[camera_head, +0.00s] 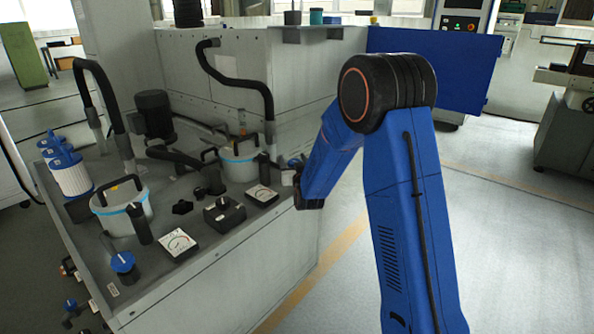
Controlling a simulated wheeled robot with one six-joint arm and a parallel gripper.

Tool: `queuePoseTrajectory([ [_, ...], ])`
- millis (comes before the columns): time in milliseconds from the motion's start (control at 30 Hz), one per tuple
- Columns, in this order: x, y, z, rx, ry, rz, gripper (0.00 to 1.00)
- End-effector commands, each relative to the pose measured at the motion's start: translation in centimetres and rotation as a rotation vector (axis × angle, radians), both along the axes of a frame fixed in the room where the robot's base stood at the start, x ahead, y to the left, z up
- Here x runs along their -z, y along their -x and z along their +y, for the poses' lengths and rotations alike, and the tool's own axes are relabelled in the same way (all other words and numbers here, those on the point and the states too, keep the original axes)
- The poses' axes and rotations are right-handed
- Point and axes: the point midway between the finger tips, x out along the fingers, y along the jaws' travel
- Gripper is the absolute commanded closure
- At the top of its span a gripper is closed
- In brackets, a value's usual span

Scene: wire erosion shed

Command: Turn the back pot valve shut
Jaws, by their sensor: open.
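The back pot (240,171) is a pale pot with a blue band and black handle, standing on the bench. A small blue part (295,162), probably the back pot valve's handle, shows to its right, close to my arm's end. My forearm hides much of it, so its angle cannot be read. My gripper (297,181) is at the bench's right edge, beside this blue part. It is open, but its fingers are mostly hidden, and I cannot tell whether they touch or surround the valve. The front pot (120,218) stands nearer, with a blue-topped valve (123,263) before it.
Two gauges (178,244) (262,195) and a black box with a knob (224,214) sit along the bench's front. Black hoses (240,82) arch over the back. Blue-capped filters (70,172) stand at left. The floor (500,260) to the right is clear.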

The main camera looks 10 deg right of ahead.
Motion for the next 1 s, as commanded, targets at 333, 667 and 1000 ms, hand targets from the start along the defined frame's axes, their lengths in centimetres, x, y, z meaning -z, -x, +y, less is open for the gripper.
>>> queuePoseTrajectory([
  [333, 0.0, 6.1, 0.3, -0.001, 0.000, 0.001, 0.41],
  [667, 0.0, 12.6, 0.5, -0.001, 0.000, 0.001, 0.41],
  [1000, 0.1, 16.5, 0.7, -0.001, 0.000, 0.001, 0.41],
])
